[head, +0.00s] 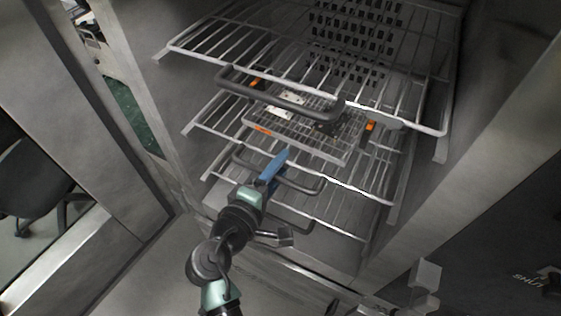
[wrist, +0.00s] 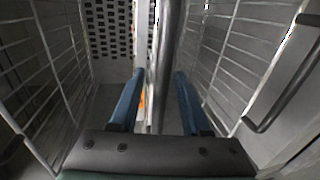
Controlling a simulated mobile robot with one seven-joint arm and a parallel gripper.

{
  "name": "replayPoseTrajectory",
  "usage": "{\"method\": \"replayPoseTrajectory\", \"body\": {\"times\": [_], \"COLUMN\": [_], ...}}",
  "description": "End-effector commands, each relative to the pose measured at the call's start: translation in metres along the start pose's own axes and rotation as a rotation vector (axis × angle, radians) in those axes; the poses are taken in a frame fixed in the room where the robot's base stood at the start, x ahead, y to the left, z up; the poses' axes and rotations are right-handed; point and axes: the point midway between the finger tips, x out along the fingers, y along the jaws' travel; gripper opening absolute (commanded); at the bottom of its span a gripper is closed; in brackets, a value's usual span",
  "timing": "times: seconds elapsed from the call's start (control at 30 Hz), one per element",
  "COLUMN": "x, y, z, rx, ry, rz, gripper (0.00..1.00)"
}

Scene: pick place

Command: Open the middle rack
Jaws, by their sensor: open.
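The middle rack (head: 343,186) is a wire shelf in a grey metal cabinet, pushed in between an upper and a lower rack. Its dark handle (head: 300,187) curves out at the front. My gripper (head: 281,156) has blue fingers and is at this handle, partly covering it. In the wrist view my gripper (wrist: 160,78) is open, with a grey bar (wrist: 168,50) running lengthwise between the two fingers. The bar looks like the handle. I cannot tell whether either finger touches it.
The upper rack (head: 222,59) has its own dark handle (head: 262,95) just above my gripper. A lower rack (head: 345,235) is beneath. A wire tray with orange clips (head: 263,131) sits inside. Cabinet walls close in on both sides; a chair (head: 30,180) stands far left.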

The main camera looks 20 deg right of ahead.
Motion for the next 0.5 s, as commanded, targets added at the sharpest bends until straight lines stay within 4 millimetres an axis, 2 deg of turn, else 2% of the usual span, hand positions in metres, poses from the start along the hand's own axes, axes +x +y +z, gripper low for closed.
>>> {"method": "replayPoseTrajectory", "body": {"times": [0.13, 0.4, 0.5], "x": [0.0083, 0.0093, 0.0092], "y": [0.0000, -0.0002, -0.0002], "z": [0.0004, 0.0002, 0.0001], "rx": [0.000, 0.001, 0.001], "ry": [-0.001, 0.000, 0.000], "rz": [-0.001, 0.000, 0.000], "gripper": [0.47, 0.47, 0.29]}}
